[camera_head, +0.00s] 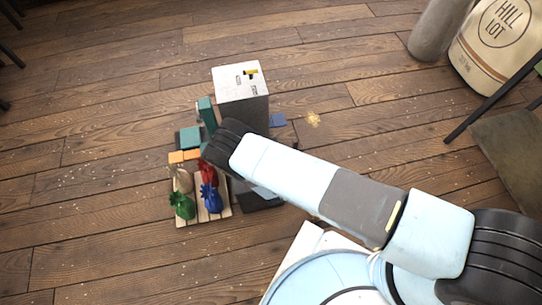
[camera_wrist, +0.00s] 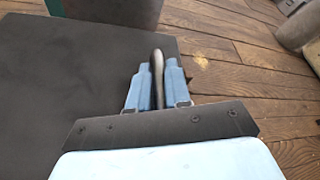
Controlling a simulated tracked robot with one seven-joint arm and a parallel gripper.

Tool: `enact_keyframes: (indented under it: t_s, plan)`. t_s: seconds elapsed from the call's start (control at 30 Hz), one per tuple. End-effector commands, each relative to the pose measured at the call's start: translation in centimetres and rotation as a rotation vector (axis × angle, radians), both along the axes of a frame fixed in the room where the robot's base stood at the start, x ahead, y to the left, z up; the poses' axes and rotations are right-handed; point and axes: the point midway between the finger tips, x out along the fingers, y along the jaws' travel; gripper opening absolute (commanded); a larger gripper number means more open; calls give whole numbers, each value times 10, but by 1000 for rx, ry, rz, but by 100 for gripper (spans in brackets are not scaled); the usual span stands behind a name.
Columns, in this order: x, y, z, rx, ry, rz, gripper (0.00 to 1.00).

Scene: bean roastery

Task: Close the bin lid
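A dark flat panel (camera_wrist: 70,75), which looks like the bin lid, fills the left of the wrist view. A grey rounded bar (camera_wrist: 157,72), which looks like its handle, stands near the panel's right edge. My gripper (camera_wrist: 157,82) has its two blue fingers close on either side of this bar, seemingly touching it. In the head view, a dark piece (camera_head: 262,203) shows partly beneath my arm and may be the bin. My arm hides most of it and the gripper there. How far the lid is open cannot be told.
A grey box with a white top (camera_head: 241,84) stands behind my arm. A pallet (camera_head: 196,218) with several coloured sacks and teal blocks (camera_head: 190,138) lie left of it. A large sack (camera_head: 500,45) stands at far right. Wooden floor is clear at left.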

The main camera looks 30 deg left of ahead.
Motion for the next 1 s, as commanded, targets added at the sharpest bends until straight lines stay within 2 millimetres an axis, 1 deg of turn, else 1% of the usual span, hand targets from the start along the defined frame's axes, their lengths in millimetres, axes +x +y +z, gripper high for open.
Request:
enact_keyframes:
  t_s: [0.03, 0.17, 0.5, 0.7, 0.9, 1.0]
  plan:
    - [-8, -1, -4, -6, 12, 5, 23]
    - [-19, -9, 0, -9, 13, 6, 23]
    - [-67, -43, 25, -5, 5, 6, 23]
    - [-91, -61, 38, -3, 3, 4, 23]
    - [-105, -72, 45, 0, 1, 2, 23]
    - [-108, -73, 46, 0, 1, 2, 23]
